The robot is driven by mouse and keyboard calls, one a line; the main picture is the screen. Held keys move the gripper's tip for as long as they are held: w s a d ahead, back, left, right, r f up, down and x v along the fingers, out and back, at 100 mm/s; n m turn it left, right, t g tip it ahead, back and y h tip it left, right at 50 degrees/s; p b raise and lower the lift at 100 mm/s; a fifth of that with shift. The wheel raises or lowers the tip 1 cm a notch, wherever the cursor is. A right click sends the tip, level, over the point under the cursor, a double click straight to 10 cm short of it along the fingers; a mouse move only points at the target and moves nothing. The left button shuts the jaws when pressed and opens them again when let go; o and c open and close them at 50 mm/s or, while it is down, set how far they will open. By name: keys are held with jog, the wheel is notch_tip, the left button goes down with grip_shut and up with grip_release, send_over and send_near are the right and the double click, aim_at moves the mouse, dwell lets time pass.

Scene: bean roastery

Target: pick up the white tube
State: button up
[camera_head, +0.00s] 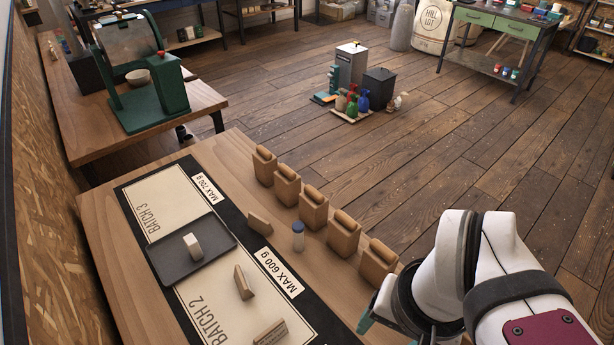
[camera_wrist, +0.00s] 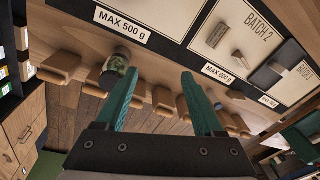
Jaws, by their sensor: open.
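No plain white tube stands out clearly. I cannot tell whether either is the tube. My gripper (camera_wrist: 158,75) is open and empty, its two teal fingers apart above the bench edge. In the head view only a bit of teal shows beside my white wrist.
Several wooden blocks (camera_head: 314,208) line the bench edge. Wooden wedges (camera_head: 243,283) lie on and beside the BATCH 2 mat. A glass jar with a green band (camera_wrist: 114,72) stands near the MAX 500 g label, left of my fingers. A green machine (camera_head: 150,95) stands on the far bench.

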jog(key=w+d+n+t+h, duration=0.1)
jog(key=w+n+t, duration=0.1)
jog(key=w, duration=0.5)
jog(key=n+t+y, duration=0.6)
jog(key=n+t, duration=0.1)
jog(key=t, duration=0.2)
send_over(300, 234)
jog(key=s+d, duration=0.2)
jog(key=s, duration=0.1)
jog(key=shift+n, duration=0.4)
jog(key=f, duration=1.9)
jog(key=shift+w+a+f, duration=0.25)
jog(key=shift+a+f, duration=0.05)
jog(key=shift+a, duration=0.1)
jog(key=x, duration=0.7)
jog(key=shift+w+a+f, duration=0.15)
grip_shut()
